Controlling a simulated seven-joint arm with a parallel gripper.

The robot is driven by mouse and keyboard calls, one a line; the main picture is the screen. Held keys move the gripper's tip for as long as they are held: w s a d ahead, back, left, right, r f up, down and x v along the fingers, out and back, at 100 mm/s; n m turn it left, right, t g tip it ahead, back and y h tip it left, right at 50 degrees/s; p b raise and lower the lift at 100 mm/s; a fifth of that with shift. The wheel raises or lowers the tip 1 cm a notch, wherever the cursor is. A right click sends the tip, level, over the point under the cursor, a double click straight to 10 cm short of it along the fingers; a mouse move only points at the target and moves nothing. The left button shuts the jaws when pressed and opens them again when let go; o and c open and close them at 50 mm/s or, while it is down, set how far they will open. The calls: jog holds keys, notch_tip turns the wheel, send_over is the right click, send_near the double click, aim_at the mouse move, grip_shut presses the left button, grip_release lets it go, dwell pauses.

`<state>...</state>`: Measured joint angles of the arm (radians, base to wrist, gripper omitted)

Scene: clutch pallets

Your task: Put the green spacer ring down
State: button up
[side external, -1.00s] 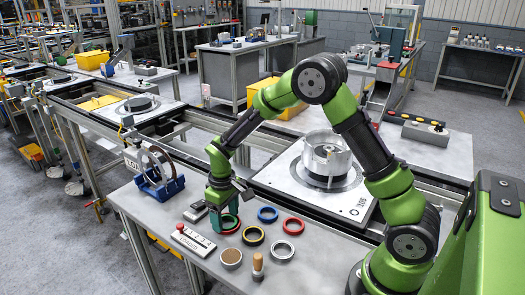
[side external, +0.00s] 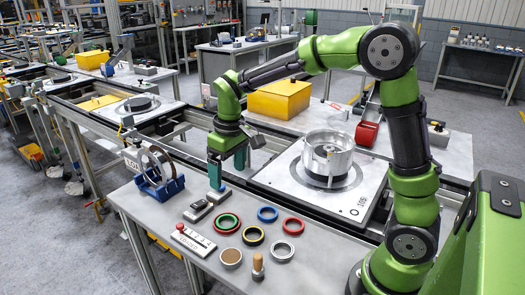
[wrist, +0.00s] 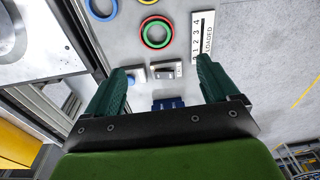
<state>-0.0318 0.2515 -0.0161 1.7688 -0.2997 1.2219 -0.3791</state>
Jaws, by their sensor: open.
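The green spacer ring (side external: 219,222) lies flat on the grey table, inside the larger red ring (side external: 214,226). In the wrist view the green ring (wrist: 147,36) sits within the red ring (wrist: 141,38), ahead of the fingers. My gripper (side external: 228,177) is open and empty, pointing down well above the table, near the two rings. In the wrist view both green fingers of my gripper (wrist: 162,70) are spread wide with nothing between them.
A blue ring (side external: 268,222), a yellow-black ring (side external: 253,243) and a silver ring (side external: 293,233) lie nearby. A labelled strip (side external: 193,239), a brown-topped cup (side external: 231,266), a wooden-handled tool (side external: 258,268) and a blue stand (side external: 160,192) surround them. The clear-walled fixture (side external: 327,158) stands behind.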

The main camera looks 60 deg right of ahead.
jog(key=s+a+r+m+t, duration=0.1)
jog(key=s+r+m+t, duration=0.1)
jog(key=s, duration=0.6)
jog(key=s+a+r+m+t+y, duration=0.1)
jog(key=s+r+t, duration=0.3)
jog(key=s, duration=0.5)
jog(key=shift+s+r+m+y, duration=0.3)
jog(key=shift+r+m, duration=0.4)
